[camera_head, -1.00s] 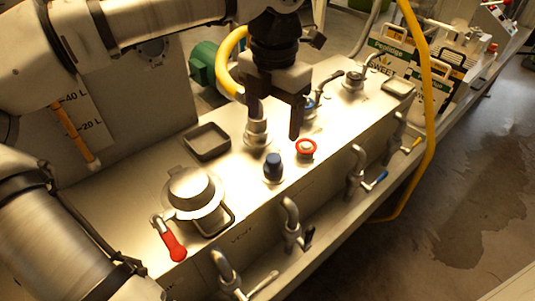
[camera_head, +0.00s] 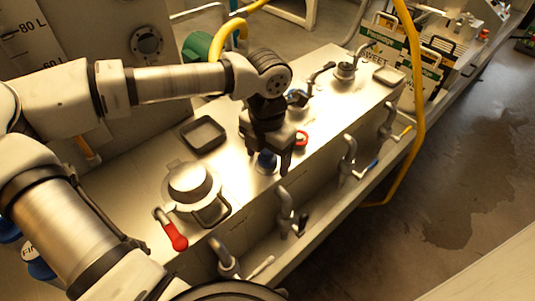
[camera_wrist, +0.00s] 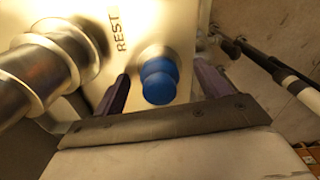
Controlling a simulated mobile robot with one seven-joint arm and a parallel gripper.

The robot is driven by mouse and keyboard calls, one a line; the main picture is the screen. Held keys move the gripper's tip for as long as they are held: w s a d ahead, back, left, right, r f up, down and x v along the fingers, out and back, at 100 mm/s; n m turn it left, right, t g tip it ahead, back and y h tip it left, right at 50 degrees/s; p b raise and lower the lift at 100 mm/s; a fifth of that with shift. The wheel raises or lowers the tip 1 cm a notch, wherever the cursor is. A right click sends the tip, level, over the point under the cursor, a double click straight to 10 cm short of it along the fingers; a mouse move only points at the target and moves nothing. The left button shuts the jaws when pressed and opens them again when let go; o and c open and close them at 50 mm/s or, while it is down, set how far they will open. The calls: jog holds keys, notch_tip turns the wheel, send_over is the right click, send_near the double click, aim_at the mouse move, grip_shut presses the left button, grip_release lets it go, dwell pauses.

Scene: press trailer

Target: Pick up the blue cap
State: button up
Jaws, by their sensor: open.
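The blue cap (camera_head: 265,164) is a small rounded knob standing on the top of the steel bench, partly hidden by my gripper in the head view. My gripper (camera_head: 269,165) points down over it, open and empty. In the wrist view, the blue cap (camera_wrist: 158,82) shows between the two dark fingers of my gripper (camera_wrist: 163,88), with a gap on either side. I cannot tell exactly how far the fingertips reach down around it.
A round steel lid (camera_head: 192,182), a red-handled valve (camera_head: 174,234) and a square tray (camera_head: 203,134) are to the left. Bent pipes (camera_head: 285,205) line the front edge. In the wrist view, a thick metal fitting (camera_wrist: 45,70) is at left.

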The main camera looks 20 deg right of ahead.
jog(key=c, duration=1.1)
